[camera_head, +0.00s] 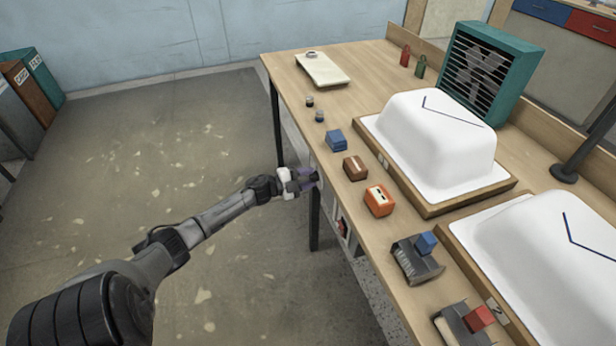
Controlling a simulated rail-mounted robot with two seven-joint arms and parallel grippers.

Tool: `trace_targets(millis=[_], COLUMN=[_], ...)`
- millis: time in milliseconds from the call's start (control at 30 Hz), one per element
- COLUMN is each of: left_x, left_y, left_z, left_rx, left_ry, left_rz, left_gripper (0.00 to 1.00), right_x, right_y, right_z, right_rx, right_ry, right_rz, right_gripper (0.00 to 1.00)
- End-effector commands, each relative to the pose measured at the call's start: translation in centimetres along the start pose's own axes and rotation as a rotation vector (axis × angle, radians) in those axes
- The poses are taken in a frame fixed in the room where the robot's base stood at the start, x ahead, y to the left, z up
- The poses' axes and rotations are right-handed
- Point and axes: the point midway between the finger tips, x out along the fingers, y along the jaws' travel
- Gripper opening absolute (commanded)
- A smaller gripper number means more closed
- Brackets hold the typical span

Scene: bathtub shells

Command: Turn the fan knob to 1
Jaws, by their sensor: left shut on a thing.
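My left gripper (308,180) is at the table's front edge, its fingers pointing right toward the front panel (334,202) under the tabletop. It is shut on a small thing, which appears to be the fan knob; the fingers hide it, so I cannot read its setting. The teal fan (490,72) with a dark grille stands upright at the back of the table, far from the gripper. My right gripper is not in view.
The wooden table (290,72) bears two white tub shells (437,140) (560,250) on wooden bases. Blue (336,140), brown (355,168) and orange (379,200) blocks line the front edge near my gripper.

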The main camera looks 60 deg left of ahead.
Motion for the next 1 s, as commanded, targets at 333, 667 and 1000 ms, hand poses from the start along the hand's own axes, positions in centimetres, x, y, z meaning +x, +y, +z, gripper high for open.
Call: trace_targets(millis=[333,667,1000], left_x=[0.02,0.01,0.0], left_y=[0.03,-0.02,-0.06], left_z=[-0.01,-0.03,-0.03], left_rx=[0.317,0.543,0.654], left_ry=[0.001,0.001,0.0], left_rz=[-0.001,-0.001,0.0], left_gripper=[0.14,0.14,0.14], right_x=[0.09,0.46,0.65], right_y=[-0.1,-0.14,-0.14], right_z=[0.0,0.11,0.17], right_rx=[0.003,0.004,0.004], right_ry=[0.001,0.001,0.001], right_rz=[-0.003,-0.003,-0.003], right_gripper=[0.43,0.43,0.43])
